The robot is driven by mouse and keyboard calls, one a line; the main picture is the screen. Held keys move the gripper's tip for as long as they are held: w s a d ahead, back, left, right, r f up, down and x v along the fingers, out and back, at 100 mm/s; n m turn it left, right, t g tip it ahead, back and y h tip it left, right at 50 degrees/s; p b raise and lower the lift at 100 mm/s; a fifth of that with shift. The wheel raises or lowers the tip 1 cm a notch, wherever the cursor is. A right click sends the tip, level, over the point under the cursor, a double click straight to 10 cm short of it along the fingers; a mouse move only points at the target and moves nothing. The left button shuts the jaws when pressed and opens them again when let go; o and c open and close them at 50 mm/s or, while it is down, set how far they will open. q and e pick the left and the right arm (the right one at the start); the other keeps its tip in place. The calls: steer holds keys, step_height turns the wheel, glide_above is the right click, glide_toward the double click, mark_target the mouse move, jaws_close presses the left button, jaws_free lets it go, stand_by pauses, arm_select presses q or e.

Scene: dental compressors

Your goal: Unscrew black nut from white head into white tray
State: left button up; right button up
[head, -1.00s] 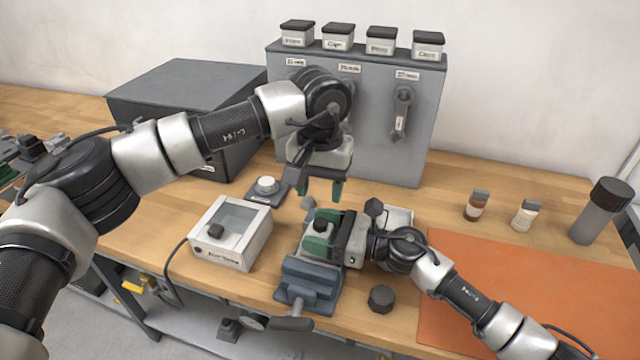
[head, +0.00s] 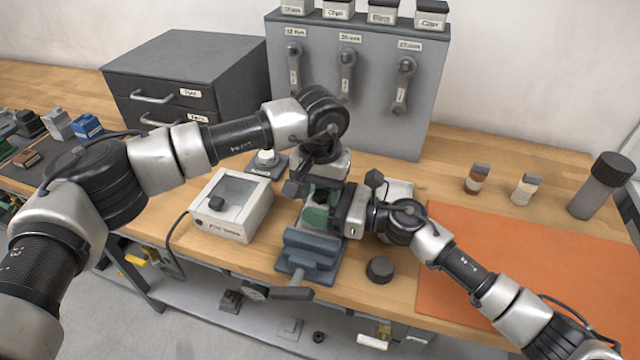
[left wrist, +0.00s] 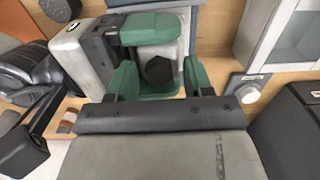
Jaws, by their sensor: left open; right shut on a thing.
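The black nut (left wrist: 158,71) shows as a dark hexagon in the left wrist view. It sits on the white head (left wrist: 172,48), only partly visible between green fingers. My left gripper (left wrist: 160,80) is open, with one green finger on each side of the nut; I cannot tell whether they touch it. In the head view my left gripper (head: 322,186) points down from above and hides most of the nut. My right gripper (head: 320,212) comes in from the right and is shut on the white head. The white tray (head: 401,187) lies behind my right gripper, partly hidden.
A blue-grey vise (head: 308,252) stands in front of the grippers. A white box with a window (head: 232,205) is close on the left. A black knob (head: 380,269) lies at front right, near the orange mat (head: 520,270). A grey panel (head: 375,95) stands behind.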

steer(key=shift+f, duration=0.1)
arm_select(q)
jaws_close()
steer(key=n, duration=1.3)
